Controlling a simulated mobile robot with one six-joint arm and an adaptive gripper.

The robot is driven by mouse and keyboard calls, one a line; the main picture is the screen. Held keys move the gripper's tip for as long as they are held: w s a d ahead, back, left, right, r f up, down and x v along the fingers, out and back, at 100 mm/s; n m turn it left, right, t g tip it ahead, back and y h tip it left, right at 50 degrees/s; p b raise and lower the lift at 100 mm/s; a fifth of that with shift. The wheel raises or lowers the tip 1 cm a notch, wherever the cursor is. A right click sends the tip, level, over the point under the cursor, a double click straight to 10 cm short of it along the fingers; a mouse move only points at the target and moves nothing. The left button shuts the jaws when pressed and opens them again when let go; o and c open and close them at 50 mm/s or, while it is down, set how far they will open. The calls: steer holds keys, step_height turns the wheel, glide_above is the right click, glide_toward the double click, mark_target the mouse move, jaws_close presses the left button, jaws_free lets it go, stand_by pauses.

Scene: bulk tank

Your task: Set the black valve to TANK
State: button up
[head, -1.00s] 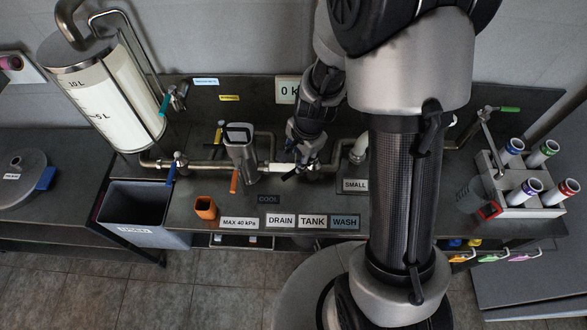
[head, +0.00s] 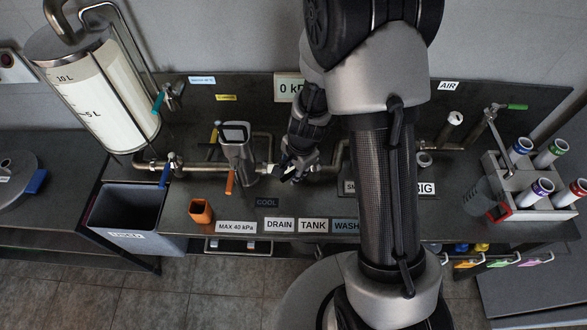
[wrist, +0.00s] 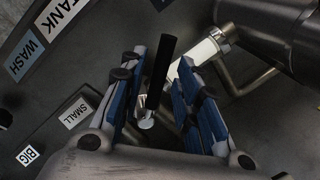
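The black valve handle (wrist: 160,72) shows in the wrist view as a straight bar rising from a shiny pivot (wrist: 146,122). It lies between my gripper's two blue-padded fingers (wrist: 161,82), with gaps visible on both sides. My gripper is open around it. In the head view my gripper (head: 292,168) is low over the pipe at the middle of the bench, and I cannot make out the handle clearly there. The TANK label (head: 313,226) is on the bench front between DRAIN (head: 279,225) and WASH (head: 345,226). TANK also shows cut off in the wrist view (wrist: 68,12).
A metal cup-like vessel (head: 238,150) with an orange handle (head: 229,182) stands close left of my gripper. A tube rack (head: 520,190) is at right. SMALL (wrist: 76,113) and BIG (wrist: 27,156) labels lie nearby.

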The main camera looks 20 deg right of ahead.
jaws_close()
stand_by(0.4)
